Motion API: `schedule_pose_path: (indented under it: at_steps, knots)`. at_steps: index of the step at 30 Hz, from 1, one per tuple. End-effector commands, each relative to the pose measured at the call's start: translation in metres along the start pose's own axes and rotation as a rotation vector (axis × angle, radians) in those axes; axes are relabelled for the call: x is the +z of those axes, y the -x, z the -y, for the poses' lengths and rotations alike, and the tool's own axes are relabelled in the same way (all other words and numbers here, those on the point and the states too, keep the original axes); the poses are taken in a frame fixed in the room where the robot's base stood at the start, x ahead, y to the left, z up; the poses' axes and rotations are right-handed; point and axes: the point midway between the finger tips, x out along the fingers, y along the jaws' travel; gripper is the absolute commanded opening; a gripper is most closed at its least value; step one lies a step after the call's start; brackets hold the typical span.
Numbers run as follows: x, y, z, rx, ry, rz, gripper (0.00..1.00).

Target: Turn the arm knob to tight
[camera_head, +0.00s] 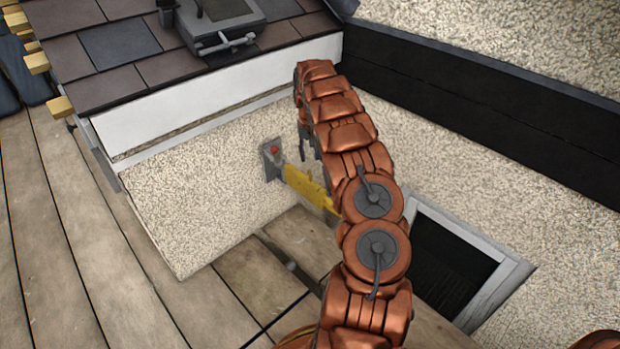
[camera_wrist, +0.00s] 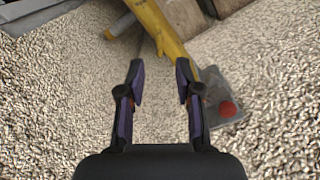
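The red knob (camera_head: 275,150) is on a grey metal plate (camera_head: 268,165) fixed to the pebbled wall. A yellow arm (camera_head: 308,187) runs from the plate down to the right, partly hidden behind my copper arm. In the wrist view the red knob (camera_wrist: 228,109) and grey plate (camera_wrist: 218,84) are right of my gripper (camera_wrist: 157,72). The yellow arm (camera_wrist: 160,27) passes ahead of the fingertips. My gripper is open, with pebbled wall showing between its fingers. No contact with the knob shows. Any tight marking is too small to read.
A shingled roof (camera_head: 110,45) with a grey metal device (camera_head: 215,25) is above the wall, over a white fascia board (camera_head: 200,100). Wooden planks (camera_head: 90,250) form the floor. A dark framed opening (camera_head: 452,265) is at the lower right.

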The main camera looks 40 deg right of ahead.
Motion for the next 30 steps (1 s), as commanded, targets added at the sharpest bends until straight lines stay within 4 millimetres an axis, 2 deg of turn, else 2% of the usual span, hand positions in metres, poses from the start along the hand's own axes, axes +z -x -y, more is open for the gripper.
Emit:
schedule_pose_path:
  at_steps: [5,12,18,24,30]
  knots:
    - [-0.002,-0.014,-0.002,-0.005,-0.002,-0.003,0.34]
    - [-0.001,-0.049,-0.002,-0.006,-0.002,0.002,0.34]
    - [-0.002,-0.072,-0.002,-0.005,-0.001,-0.001,0.34]
    - [-0.002,-0.081,-0.001,-0.005,-0.002,-0.003,0.34]
    - [-0.002,-0.081,-0.001,-0.005,-0.002,-0.003,0.34]
